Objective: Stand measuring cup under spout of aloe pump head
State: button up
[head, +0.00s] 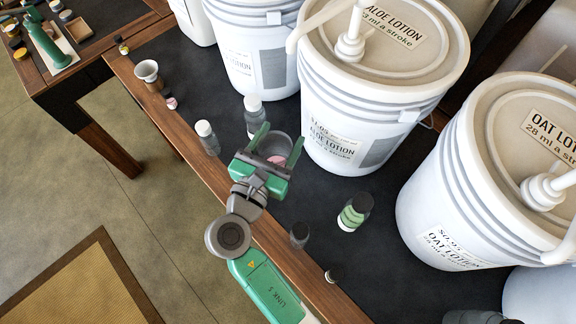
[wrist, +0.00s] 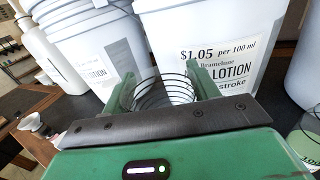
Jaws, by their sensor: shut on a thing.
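The measuring cup (head: 270,146) is clear, with dark ring marks that show in the wrist view (wrist: 165,94). My gripper (head: 279,139) is shut on it, with one green finger on each side. The cup looks roughly upright; I cannot tell whether its base touches the dark table mat. The aloe lotion bucket (head: 338,98) stands just beyond, up and right of the cup. Its white aloe pump head (head: 350,46) sits on the lid, with the spout (head: 300,36) reaching out over the left rim. The cup is lower in the picture than the spout tip, apart from it.
The oat lotion bucket (head: 440,205) is at right; a metal cup (head: 148,75) stands far left.

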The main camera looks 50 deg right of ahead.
aim_at(290, 148)
jog(key=shift+s+d+f+m+g+h, duration=0.1)
jog(key=shift+s+d+m+g+h, duration=0.2)
jog(key=shift+s+d+m+g, duration=0.7)
jog(key=shift+n, duration=0.3)
notch_tip(290, 148, down, 10)
jog(key=b, duration=0.5)
jog(key=shift+s+f, duration=0.1)
jog(key=o, duration=1.1)
jog(key=shift+c, duration=0.2)
